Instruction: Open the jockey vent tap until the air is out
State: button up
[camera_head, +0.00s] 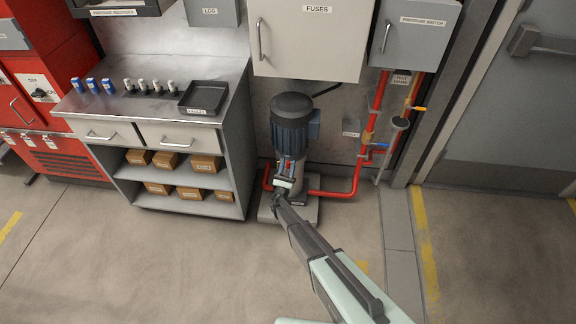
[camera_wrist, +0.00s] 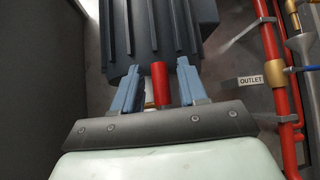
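The jockey pump (camera_head: 292,125) is a dark blue finned motor on a grey body, standing on a low plinth at the foot of the wall. My gripper (camera_head: 290,162) is in front of it, just below the motor. In the wrist view, my gripper (camera_wrist: 158,66) has its two blue fingers apart. A short red bar (camera_wrist: 160,84) stands between them, with a gap visible on each side. It looks like the vent tap's handle, but no label shows. The finned motor (camera_wrist: 155,30) is right behind the fingertips. The tap's body is hidden.
Red pipe (camera_head: 335,193) runs along the floor right of the pump to risers with valves (camera_head: 370,138). An OUTLET sign (camera_wrist: 250,81) hangs beside it. A steel bench (camera_head: 150,100) stands close on the left, a fuse cabinet (camera_head: 306,45) above. The front floor is clear.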

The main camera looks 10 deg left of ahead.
jog(key=v, duration=1.3)
jog(key=shift+s+f, duration=0.25)
jog(key=shift+f, duration=0.05)
jog(key=shift+a, duration=0.1)
